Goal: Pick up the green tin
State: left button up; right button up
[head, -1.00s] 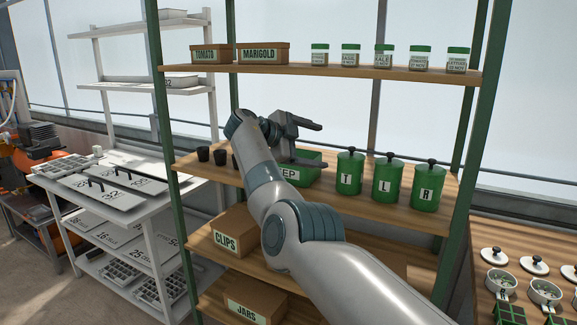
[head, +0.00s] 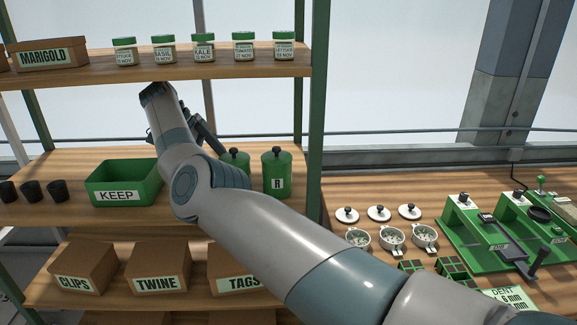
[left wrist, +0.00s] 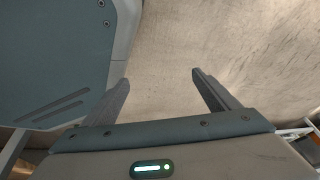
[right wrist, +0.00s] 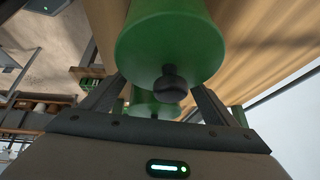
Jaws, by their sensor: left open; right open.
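Green tins with black knobs stand on the middle shelf. The tin marked R (head: 277,176) is in plain view, and another green tin (head: 236,158) shows partly above my right arm. The tin marked T is not visible in the head view. My right gripper (head: 207,133) is mostly hidden behind its own arm, at the tins. In the right wrist view, a green lid with a black knob (right wrist: 168,45) looms large in front of the open fingers (right wrist: 158,92). A second green tin (right wrist: 150,108) shows below it. My left gripper (left wrist: 162,90) is open and empty over bare floor.
A green KEEP box (head: 108,190) and several black pots (head: 32,190) stand left of the tins. Seed jars (head: 164,50) line the shelf above. A green shelf post (head: 316,120) stands right of the R tin.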

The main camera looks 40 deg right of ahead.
aim_at(277, 175)
jog(key=shift+s+d+f+g+y, duration=0.1)
jog(key=shift+s+d+g+y, duration=0.2)
jog(key=shift+s+y, duration=0.1)
pick_arm(q)
jog(key=shift+g, duration=0.4)
jog(key=s+d, duration=0.3)
jog(key=s, duration=0.1)
jog(key=shift+s+d+f, duration=0.1)
jog(key=shift+d+f, duration=0.1)
jog(key=shift+f, duration=0.1)
pick_arm(e)
jog(key=shift+d, duration=0.1)
